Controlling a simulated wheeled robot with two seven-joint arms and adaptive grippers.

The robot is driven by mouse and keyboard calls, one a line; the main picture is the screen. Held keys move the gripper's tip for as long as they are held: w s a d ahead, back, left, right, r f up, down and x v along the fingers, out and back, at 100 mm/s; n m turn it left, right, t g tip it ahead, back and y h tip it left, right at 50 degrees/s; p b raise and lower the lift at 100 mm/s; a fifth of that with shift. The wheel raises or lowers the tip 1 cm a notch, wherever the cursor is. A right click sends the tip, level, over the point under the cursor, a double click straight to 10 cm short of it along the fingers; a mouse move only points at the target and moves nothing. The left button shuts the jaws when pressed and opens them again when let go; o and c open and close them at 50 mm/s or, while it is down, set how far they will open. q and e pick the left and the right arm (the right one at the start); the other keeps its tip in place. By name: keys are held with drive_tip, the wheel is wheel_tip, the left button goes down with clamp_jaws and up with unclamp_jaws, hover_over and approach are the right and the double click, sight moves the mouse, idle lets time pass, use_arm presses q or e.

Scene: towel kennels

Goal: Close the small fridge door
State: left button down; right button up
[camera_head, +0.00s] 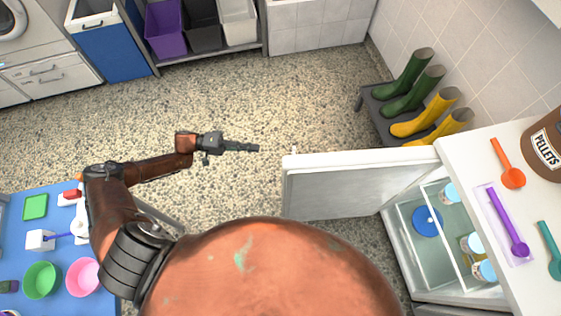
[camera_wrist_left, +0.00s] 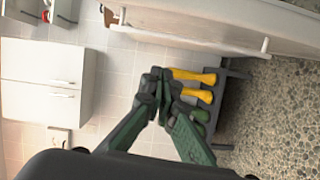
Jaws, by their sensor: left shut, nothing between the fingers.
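The small fridge (camera_head: 397,247) stands at the lower right in the head view, under a white counter. Its white door (camera_head: 335,188) stands wide open, swung out to the left over the floor. Jars and a blue lid show on the shelves inside. My left gripper (camera_head: 257,149) is shut and empty, held out to the left of the door's free edge and apart from it. In the left wrist view, the left gripper (camera_wrist_left: 160,75) points toward the boots, and the door (camera_wrist_left: 215,25) spans the top. My right gripper is not in view.
Green and yellow boots (camera_head: 417,100) stand on a dark rack by the tiled wall, behind the door. Scoops (camera_head: 507,165) and a pellets jar (camera_head: 545,150) sit on the counter. A blue table (camera_head: 15,255) with bowls is at the left. The speckled floor in the middle is clear.

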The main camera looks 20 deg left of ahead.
use_arm(q)
drive_tip(key=s+d+r+g, duration=0.1)
drive_tip(key=s+d, duration=0.2)
drive_tip(key=d, duration=0.8)
drive_tip(key=shift+d+r, duration=0.2)
drive_tip(key=shift+d, duration=0.05)
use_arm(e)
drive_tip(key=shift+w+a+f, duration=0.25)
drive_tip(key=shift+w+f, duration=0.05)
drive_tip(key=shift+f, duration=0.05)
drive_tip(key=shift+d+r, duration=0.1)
